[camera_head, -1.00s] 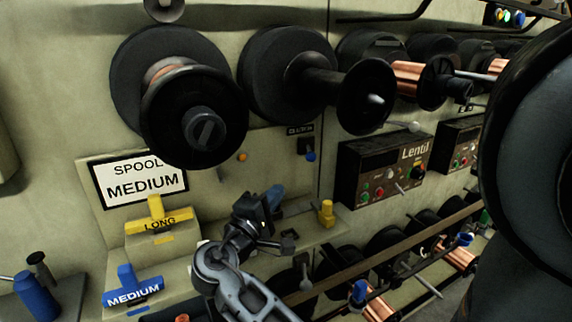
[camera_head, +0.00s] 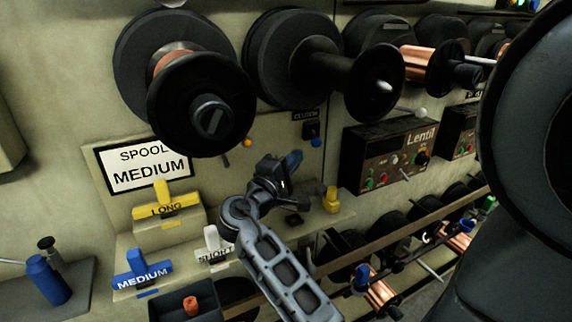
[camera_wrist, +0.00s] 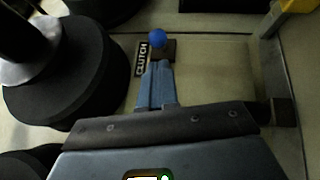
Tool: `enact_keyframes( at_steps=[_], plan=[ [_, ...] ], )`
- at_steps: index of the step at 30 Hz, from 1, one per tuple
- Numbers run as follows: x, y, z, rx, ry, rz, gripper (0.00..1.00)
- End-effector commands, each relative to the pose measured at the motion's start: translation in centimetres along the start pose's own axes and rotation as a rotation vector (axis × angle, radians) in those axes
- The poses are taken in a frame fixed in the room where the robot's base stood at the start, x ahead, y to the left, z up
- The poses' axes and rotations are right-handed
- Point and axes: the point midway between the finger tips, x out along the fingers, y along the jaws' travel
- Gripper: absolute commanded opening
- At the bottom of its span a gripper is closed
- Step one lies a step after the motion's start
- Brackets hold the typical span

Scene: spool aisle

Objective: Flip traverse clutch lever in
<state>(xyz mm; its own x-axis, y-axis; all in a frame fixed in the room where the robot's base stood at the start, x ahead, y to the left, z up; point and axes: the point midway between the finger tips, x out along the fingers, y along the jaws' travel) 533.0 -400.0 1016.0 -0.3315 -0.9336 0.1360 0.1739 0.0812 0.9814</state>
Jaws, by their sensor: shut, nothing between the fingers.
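The traverse clutch lever, with a blue ball knob (camera_head: 316,143), hangs from a small dark housing (camera_head: 311,130) on the machine panel, under a black label (camera_head: 305,115). In the wrist view the blue knob (camera_wrist: 158,38) stands just ahead of the fingertips, and the label reading CLUTCH (camera_wrist: 141,58) is to its left. My gripper (camera_head: 295,157) is shut and empty, its blue fingers together, a little left of and below the knob. In the wrist view my gripper (camera_wrist: 158,68) points at the lever and partly overlaps its housing. Whether they touch cannot be told.
A large black spool (camera_head: 201,105) and a second black spool (camera_head: 375,82) jut out above. A Lentil control box (camera_head: 390,155) is to the right. A yellow peg (camera_head: 331,200) stands on the ledge below. Yellow LONG (camera_head: 166,206) and blue MEDIUM (camera_head: 142,271) handles are lower left.

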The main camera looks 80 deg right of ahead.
Motion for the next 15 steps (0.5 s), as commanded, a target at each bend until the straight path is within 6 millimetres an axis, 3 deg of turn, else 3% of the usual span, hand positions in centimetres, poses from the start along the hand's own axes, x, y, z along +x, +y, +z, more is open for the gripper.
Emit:
enact_keyframes(
  at_steps=[6,15],
  plan=[
    [3.1,0.1,0.1,0.0,-0.002,0.0,0.0],
    [4.1,0.0,0.0,-0.001,-0.001,0.0,0.0]
  ],
)
